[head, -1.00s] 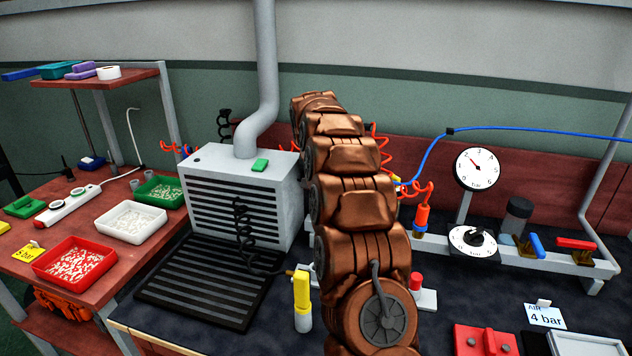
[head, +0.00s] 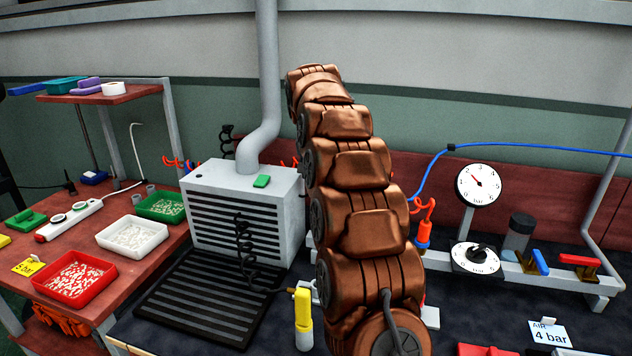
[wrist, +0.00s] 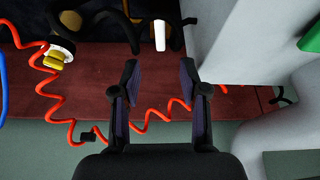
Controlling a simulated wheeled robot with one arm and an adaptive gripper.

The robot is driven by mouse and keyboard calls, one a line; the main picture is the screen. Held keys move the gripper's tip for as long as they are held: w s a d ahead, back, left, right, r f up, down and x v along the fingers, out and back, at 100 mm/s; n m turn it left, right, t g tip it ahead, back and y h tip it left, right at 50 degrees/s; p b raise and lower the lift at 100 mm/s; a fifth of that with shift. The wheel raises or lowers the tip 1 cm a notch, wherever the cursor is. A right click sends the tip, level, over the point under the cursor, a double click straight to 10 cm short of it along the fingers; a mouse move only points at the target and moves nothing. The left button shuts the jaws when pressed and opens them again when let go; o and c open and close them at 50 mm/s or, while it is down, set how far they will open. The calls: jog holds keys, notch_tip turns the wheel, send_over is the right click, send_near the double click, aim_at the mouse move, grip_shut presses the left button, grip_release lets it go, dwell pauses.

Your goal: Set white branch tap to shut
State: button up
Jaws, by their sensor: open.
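In the wrist view, a white lever (wrist: 159,35), likely the white branch tap's handle, shows at the top middle, standing lengthwise in the picture. Its valve body is dark and only partly seen. My gripper (wrist: 160,72) is open and empty, its two dark fingers apart and below the lever in the picture; I see no contact. In the head view my copper arm covers this area, and neither the white tap nor the gripper shows there.
A grey vented box (head: 245,215) stands left of my arm; its pale side (wrist: 245,45) is close to the fingers. An orange coiled hose (wrist: 55,95) runs behind the fingers. Blue (head: 540,262) and red (head: 580,260) levers and a gauge (head: 478,185) are on the right.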

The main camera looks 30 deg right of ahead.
jog(key=shift+r, duration=0.2)
jog(key=shift+s+f, duration=0.1)
jog(key=shift+c, duration=1.3)
jog(key=shift+d+f+m+y+p, duration=0.25)
jog(key=shift+m+y+p, duration=0.05)
jog(key=shift+m+p, duration=0.2)
jog(key=shift+c, duration=0.9)
jog(key=d+f+m+y+p, duration=0.1)
jog(key=m, duration=0.1)
jog(key=d+f+m+y+p, duration=0.1)
jog(key=m+y+p, duration=0.1)
jog(key=shift+s+d+f, duration=0.2)
jog(key=shift+d+f, duration=0.1)
jog(key=shift+f, duration=0.05)
grip_shut()
jog(key=s+d+f+m+t+y+p, duration=0.1)
jog(key=s+d+m+y+p, duration=0.25)
jog(key=d+m, duration=0.3)
jog(key=s+d+m+t+y+p, duration=0.25)
jog(key=d+m+p, duration=0.2)
jog(key=m, duration=0.25)
jog(key=a+r+p+x, duration=0.1)
jog(key=p+x, duration=0.1)
jog(key=x, duration=1.1)
jog(key=shift+w+a+r+g, duration=0.15)
jog(key=shift+w+a+g, duration=0.05)
jog(key=shift+w+g, duration=0.25)
